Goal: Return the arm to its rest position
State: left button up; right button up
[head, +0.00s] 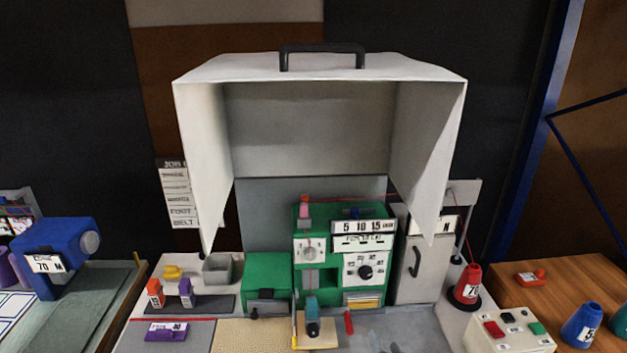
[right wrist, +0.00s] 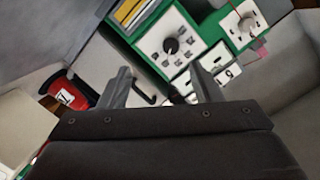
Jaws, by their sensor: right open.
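My right gripper (right wrist: 160,75) shows in the right wrist view with its two grey fingers spread apart and nothing between them. Beyond the fingers are the green machine's white dial panel (right wrist: 172,42) and the grey cabinet with a dark handle. My left gripper is in neither view. The green machine (head: 270,272) stands in the middle of the bench under a raised white hood (head: 320,68).
The grey cabinet (head: 418,285) is right of the machine. Small orange and purple pieces, a grey bin (head: 217,268) and a blue machine (head: 58,254) are to the left.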

jog(key=s+d+r+n+g+h, duration=0.1)
jog(key=s+d+n+g+h, duration=0.35)
jog(key=s, duration=1.25)
jog(key=s+d+n+g+y, duration=0.15)
jog(key=s+d+g, duration=0.65)
jog(key=s, duration=0.9)
notch_tip(320, 180, down, 28)
jog(key=d+g+b, duration=0.1)
jog(key=d+b, duration=0.1)
jog(key=b, duration=0.1)
jog(key=s+a+f+g+b, duration=0.1)
jog(key=s+f+b, duration=0.1)
jog(key=s+f, duration=1.3)
notch_tip(320, 180, down, 3)
jog(key=shift+a+r+y, duration=0.1)
jog(key=shift+a+y, duration=0.2)
jog(key=shift+a, duration=0.1)
